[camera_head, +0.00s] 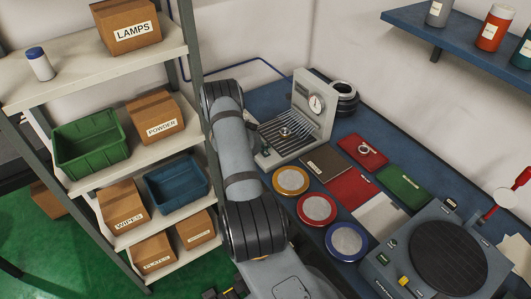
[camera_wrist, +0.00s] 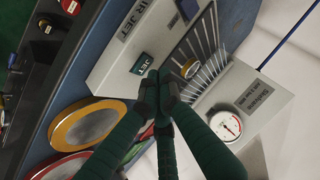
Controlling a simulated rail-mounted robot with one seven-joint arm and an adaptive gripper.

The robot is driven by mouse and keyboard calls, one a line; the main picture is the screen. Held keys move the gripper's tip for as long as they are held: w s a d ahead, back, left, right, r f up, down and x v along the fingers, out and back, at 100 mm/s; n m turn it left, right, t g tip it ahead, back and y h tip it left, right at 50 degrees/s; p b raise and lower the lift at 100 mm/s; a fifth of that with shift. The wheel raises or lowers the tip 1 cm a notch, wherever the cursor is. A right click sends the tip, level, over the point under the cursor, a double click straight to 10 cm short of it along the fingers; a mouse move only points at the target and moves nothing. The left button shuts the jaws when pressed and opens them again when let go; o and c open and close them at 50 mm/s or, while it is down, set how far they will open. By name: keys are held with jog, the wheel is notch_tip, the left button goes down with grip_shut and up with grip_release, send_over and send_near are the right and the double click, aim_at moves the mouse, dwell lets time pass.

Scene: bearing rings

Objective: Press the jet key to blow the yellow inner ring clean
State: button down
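The grey air jet station (camera_head: 318,126) stands at the back of the bench, with a gauge and a slatted grille. In the wrist view its front panel (camera_wrist: 113,55) reads "AIR JET" and carries a dark teal key (camera_wrist: 142,64) with a small label. A small yellowish ring (camera_wrist: 190,69) lies on the grille; it also shows in the head view (camera_head: 286,132). My gripper (camera_wrist: 157,88) has its dark fingertips together just beside the key and ring; I cannot tell whether they touch the key.
Yellow (camera_head: 290,181), red (camera_head: 316,208) and blue (camera_head: 346,241) rimmed dishes line the bench front. A red pad with a ring (camera_head: 367,151) and a green pad (camera_head: 403,188) lie right of the station. A round dark turntable (camera_head: 448,256) is at right. Shelves stand left.

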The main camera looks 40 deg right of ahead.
aim_at(264, 154)
jog(key=shift+r+p, duration=1.95)
jog(key=shift+r, duration=0.65)
jog(key=shift+f, duration=0.1)
